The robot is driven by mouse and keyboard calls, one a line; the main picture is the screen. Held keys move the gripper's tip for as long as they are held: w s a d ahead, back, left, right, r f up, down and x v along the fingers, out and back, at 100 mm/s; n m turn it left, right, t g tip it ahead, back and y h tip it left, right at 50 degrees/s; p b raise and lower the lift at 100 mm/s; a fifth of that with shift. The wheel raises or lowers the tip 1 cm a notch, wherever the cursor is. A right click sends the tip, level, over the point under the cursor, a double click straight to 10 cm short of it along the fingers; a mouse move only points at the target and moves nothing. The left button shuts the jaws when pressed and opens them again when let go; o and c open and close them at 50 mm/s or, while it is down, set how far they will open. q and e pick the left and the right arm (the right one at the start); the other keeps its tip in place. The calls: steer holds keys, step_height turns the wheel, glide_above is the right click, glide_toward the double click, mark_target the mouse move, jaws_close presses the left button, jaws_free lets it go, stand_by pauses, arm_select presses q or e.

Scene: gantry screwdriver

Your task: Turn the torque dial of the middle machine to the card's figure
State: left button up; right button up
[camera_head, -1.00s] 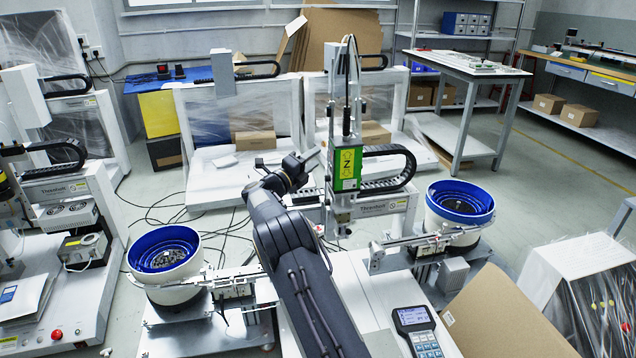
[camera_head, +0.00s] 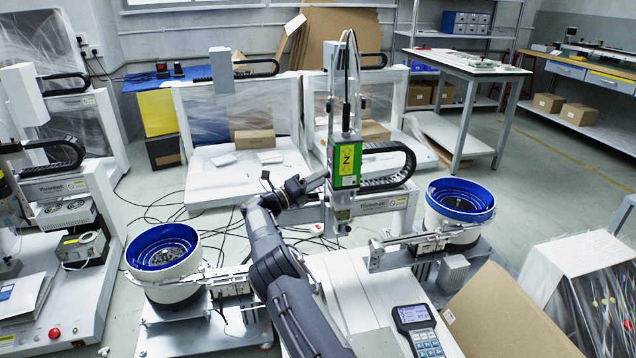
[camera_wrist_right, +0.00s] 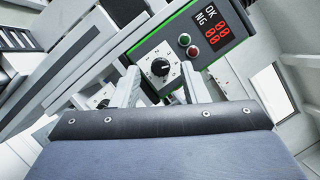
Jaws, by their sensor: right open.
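The torque dial (camera_wrist_right: 160,67) is a black round knob on a white scale plate, on a dark green-edged panel in the right wrist view. My right gripper (camera_wrist_right: 161,82) is open, with one finger to each side of the dial's lower part in the picture; I cannot tell whether they touch it. In the head view my right gripper (camera_head: 317,181) is beside the middle machine's green Z unit (camera_head: 346,160), and the dial is hidden there. I cannot make out the card or its figure. My left gripper is not in view.
The panel has a red OK/NG display (camera_wrist_right: 216,41) and small lamps beside the dial. A second knob (camera_wrist_right: 103,103) shows lower left. Blue-lined feeder bowls stand at left (camera_head: 163,248) and right (camera_head: 460,200). A handheld pendant (camera_head: 415,325) lies on the white bench.

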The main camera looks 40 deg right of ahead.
steer(key=shift+d, duration=0.15)
jaws_close()
steer(key=shift+r+n, duration=0.1)
steer(key=shift+n, duration=0.2)
steer(key=shift+s+r+n+t+y+p, duration=0.1)
steer(key=shift+n+t+y+p, duration=0.25)
steer(key=shift+n+p, duration=0.6)
steer(key=shift+w+r+n+t+y+p, duration=0.1)
steer(key=shift+n+t+y+p, duration=0.4)
steer(key=shift+n, duration=0.75)
steer(key=shift+s+r+n+t+y+p, duration=0.1)
steer(key=shift+n+y+p, duration=0.15)
steer(key=shift+n+p, duration=0.8)
